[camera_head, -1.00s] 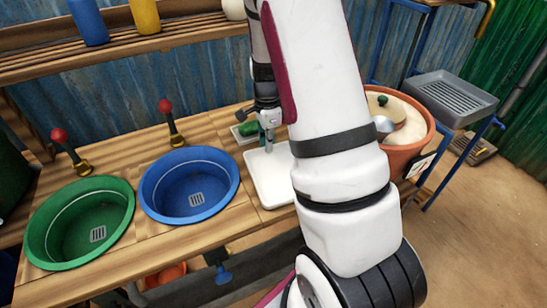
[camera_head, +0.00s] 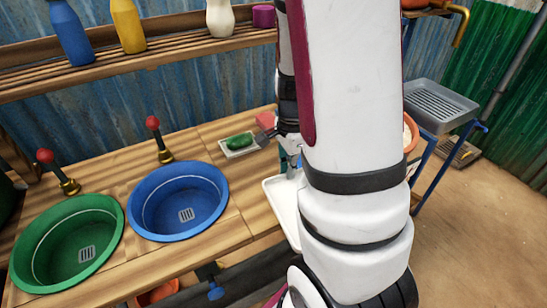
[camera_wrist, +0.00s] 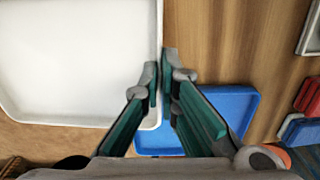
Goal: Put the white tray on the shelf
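The white tray (camera_head: 281,208) is at the counter's front right in the head view, partly hidden behind my arm. It fills the upper left of the wrist view (camera_wrist: 75,60). My gripper (camera_head: 291,163) is at the tray's far side. In the wrist view my gripper's fingers (camera_wrist: 163,82) are close together on the tray's rim, shut on it. The tray appears held off the counter, overhanging its front edge; the exact height is unclear. The slatted wooden shelf (camera_head: 165,51) runs along the back wall, with free room between its bottles.
A blue bottle (camera_head: 69,33), yellow bottle (camera_head: 127,25), white bottle (camera_head: 220,18) and purple cup (camera_head: 263,16) stand on the shelf. Green (camera_head: 68,246) and blue basins (camera_head: 178,201) have upright taps. A soap dish (camera_head: 239,145) lies behind. A blue tray (camera_wrist: 235,105) shows below the white one.

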